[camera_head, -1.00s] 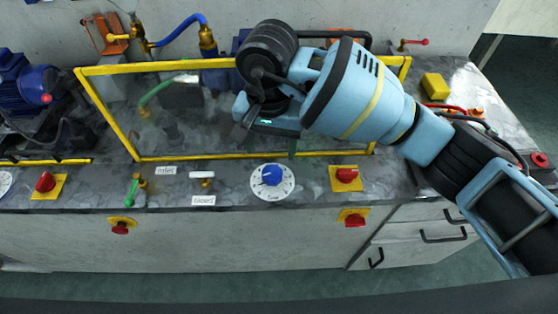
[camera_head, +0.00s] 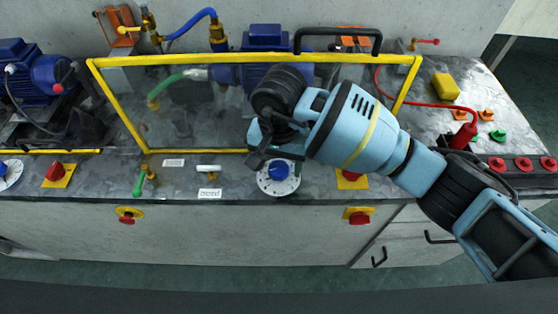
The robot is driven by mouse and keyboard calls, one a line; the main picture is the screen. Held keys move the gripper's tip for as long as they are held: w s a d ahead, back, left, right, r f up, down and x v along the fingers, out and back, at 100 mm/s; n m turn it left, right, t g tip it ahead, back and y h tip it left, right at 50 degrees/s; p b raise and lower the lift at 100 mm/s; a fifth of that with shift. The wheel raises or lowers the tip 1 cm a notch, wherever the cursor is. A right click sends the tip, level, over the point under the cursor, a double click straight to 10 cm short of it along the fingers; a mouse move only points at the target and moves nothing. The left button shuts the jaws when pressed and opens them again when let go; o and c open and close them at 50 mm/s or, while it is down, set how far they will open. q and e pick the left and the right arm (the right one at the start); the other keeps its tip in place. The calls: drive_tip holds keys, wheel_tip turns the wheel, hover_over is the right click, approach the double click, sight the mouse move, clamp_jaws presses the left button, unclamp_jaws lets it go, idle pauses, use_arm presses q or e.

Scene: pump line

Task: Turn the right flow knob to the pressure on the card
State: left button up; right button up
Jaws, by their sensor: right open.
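The right flow knob is a blue knob (camera_head: 279,170) on a round white dial (camera_head: 272,187) at the bench's front edge. My right gripper (camera_head: 258,158) is open and points down just above and left of the knob, partly covering the dial's upper left. I cannot tell whether a finger touches the knob. Another white dial (camera_head: 8,177) with a blue knob is cut off at the left edge. No card with a readable pressure shows. My left gripper is not in view.
A yellow-framed clear guard (camera_head: 200,152) stands behind the dial, close to my right arm. A red switch (camera_head: 350,174) sits right of the dial, and a white-handled valve (camera_head: 208,168) left of it. A red emergency button (camera_head: 359,218) is on the front panel.

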drive_tip(key=c, duration=1)
drive_tip(key=shift+m, duration=0.3)
drive_tip(key=m, duration=0.2)
drive_tip(key=shift+m+p, duration=0.3)
drive_tip(key=shift+p, duration=0.05)
drive_tip(key=m+p, duration=0.1)
drive_tip(key=m, duration=0.2)
drive_tip(key=shift+r+m, duration=0.1)
drive_tip(key=shift+m, duration=0.2)
drive_tip(key=m+p, duration=0.1)
drive_tip(key=m, duration=0.3)
drive_tip(key=shift+d, duration=0.1)
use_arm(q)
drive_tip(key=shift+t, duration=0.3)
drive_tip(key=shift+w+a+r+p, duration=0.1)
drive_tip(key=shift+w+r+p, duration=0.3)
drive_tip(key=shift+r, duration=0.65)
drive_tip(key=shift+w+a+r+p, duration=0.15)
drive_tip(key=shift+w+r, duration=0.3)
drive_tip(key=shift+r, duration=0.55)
use_arm(e)
drive_tip(key=shift+s+m, duration=0.1)
drive_tip(key=shift+m, duration=1.4)
